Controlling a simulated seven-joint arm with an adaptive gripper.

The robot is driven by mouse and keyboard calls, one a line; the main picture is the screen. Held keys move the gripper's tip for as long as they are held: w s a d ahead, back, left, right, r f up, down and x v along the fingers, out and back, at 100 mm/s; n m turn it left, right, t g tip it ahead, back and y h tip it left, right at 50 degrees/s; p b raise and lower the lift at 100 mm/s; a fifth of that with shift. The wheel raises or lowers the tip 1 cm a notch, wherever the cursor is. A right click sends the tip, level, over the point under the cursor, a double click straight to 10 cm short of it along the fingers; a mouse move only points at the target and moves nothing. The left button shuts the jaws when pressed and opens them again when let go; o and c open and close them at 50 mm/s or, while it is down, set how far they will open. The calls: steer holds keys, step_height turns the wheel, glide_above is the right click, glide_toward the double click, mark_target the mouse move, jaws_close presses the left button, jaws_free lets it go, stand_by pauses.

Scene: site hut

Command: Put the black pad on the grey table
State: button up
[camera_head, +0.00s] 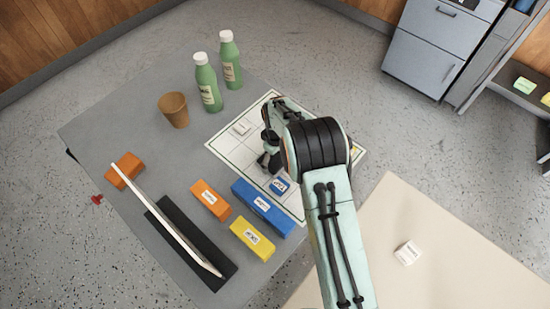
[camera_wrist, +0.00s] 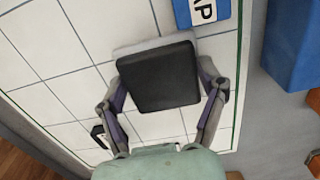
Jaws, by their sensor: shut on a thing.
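The black pad (camera_wrist: 158,78) is a dark square block with a pale edge along its far side. My gripper (camera_wrist: 163,92) is shut on it, one finger at each side, over a white gridded board (camera_wrist: 62,72). I cannot tell whether the pad touches the board. In the head view my gripper (camera_head: 268,158) is over the board (camera_head: 228,143), and my arm hides most of that spot; the pad is not clear there. The grey table (camera_head: 140,110) carries the board and has bare surface at its left and middle.
A small blue labelled block (camera_head: 279,186) is close to my gripper. A long blue box (camera_head: 262,207), a yellow box (camera_head: 252,239) and orange boxes (camera_head: 210,200) stand in front. Two green bottles (camera_head: 208,83) and a brown cup (camera_head: 174,110) stand behind. A beige table (camera_head: 440,250) is at right.

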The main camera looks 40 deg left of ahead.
mark_target(275, 161)
steer(key=shift+f, duration=0.15)
steer(key=o, duration=1.2)
step_height(275, 161, up, 12)
steer(key=w+d+r+m, duration=0.35)
steer(key=d+r, duration=0.45)
steer(key=d, duration=0.3)
steer(key=s+d+r+m, duration=0.2)
steer(key=d+r+m, duration=0.1)
steer(key=d, duration=0.4)
steer(key=s+d+r+m, duration=0.2)
steer(key=d+r+m, duration=0.1)
steer(key=d, duration=0.4)
steer(key=s+d+f+m, duration=0.1)
steer(key=s+d+m, duration=0.6)
steer(key=s+d, duration=0.4)
steer(key=s, duration=0.4)
steer(key=shift+d+f+y, duration=0.2)
steer(key=shift+d+y, duration=0.2)
